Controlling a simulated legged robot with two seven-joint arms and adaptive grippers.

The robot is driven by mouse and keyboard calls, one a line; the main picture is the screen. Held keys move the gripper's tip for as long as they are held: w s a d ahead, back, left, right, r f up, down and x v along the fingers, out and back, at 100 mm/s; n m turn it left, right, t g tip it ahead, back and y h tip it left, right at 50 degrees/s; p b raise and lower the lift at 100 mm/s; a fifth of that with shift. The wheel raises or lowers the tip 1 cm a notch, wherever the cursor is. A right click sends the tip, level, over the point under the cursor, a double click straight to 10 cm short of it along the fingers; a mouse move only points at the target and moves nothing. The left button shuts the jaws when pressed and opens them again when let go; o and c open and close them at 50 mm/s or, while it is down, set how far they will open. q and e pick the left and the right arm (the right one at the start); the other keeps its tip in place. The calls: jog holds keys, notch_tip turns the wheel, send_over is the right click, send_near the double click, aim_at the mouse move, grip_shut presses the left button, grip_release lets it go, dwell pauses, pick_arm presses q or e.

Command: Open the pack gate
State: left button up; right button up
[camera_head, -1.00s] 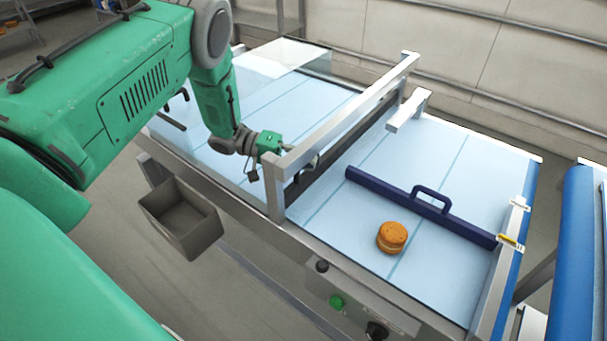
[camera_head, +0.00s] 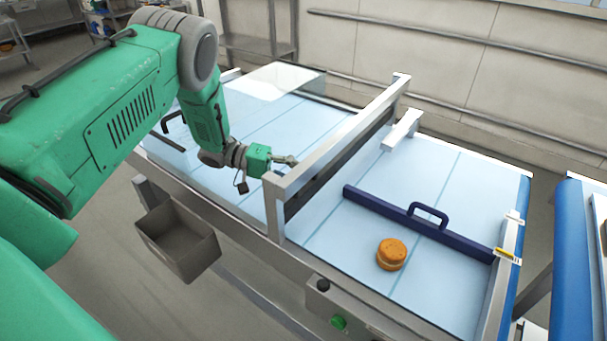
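A dark blue bar with a raised loop handle (camera_head: 420,225), which looks like the pack gate, lies across the pale blue belt (camera_head: 455,185) on the right. It spans from the belt's middle to the right edge rail. My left gripper (camera_head: 287,160) is over the belt on the left side of the metal overhead frame (camera_head: 340,130), close to its near post and apart from the blue bar. Its fingers are small and partly against the frame, so their opening is unclear. My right gripper is out of view.
A round orange-brown filled biscuit (camera_head: 391,254) sits on the belt just in front of the blue bar. A grey bin (camera_head: 178,240) hangs at the near left side. A control box with a green button (camera_head: 338,322) is in front.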

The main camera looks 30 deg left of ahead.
pick_arm(q)
jog(key=v, duration=1)
jog(key=shift+a, duration=0.4)
